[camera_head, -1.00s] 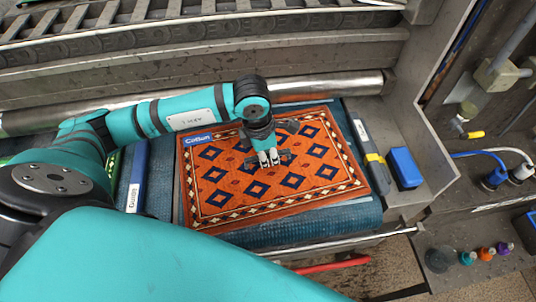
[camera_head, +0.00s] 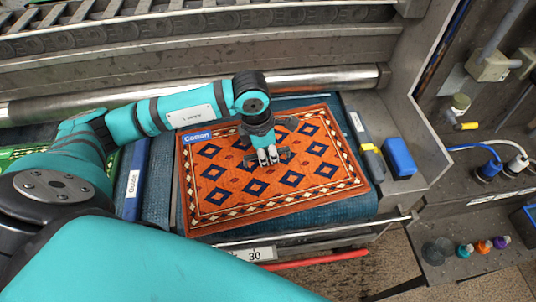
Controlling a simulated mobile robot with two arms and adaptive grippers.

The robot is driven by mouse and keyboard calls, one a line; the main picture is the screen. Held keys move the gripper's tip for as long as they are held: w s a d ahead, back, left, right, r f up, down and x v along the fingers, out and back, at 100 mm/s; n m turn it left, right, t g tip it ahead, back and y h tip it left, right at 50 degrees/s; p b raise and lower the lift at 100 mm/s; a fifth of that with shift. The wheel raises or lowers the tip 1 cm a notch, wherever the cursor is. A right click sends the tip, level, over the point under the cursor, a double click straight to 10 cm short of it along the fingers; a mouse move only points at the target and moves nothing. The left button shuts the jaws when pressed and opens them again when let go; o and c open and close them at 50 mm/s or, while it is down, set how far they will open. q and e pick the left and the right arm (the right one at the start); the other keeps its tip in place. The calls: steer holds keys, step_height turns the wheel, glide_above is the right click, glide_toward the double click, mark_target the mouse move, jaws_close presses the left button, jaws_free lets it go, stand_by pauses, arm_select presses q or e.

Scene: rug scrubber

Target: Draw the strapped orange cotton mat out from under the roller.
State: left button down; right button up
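The orange cotton mat (camera_head: 215,205), with dark blue diamonds and a patterned border, lies on the blue belt (camera_head: 345,214). A blue "Cotton" tag (camera_head: 198,135) is on its far left corner. The metal roller (camera_head: 320,80) runs along the back. On the right, the mat's far edge shows in front of the roller with a strip of belt between. My arm hides part of that edge. My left gripper (camera_head: 267,156) is low over the mat's middle, its fingertips close together on it. Dark pieces beside the fingers may be the strap. My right gripper is out of view.
A blue "Guide" bar (camera_head: 134,180) stands left of the mat. A grey and yellow tool (camera_head: 366,145) and a blue block (camera_head: 399,157) are on the right. A metal rail (camera_head: 340,231) and a red bar (camera_head: 320,258) run along the front.

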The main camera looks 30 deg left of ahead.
arm_select(q)
steer(key=c, duration=1.5)
jaws_free()
steer(key=shift+o, duration=1.1)
steer(key=shift+w+a+r, duration=0.1)
steer(key=shift+r, duration=0.15)
step_height(320, 180, up, 11)
steer(key=s+a, duration=0.1)
steer(key=shift+s+r, duration=0.2)
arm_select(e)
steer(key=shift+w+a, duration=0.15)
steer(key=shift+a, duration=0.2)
arm_select(q)
steer(key=shift+a, duration=0.1)
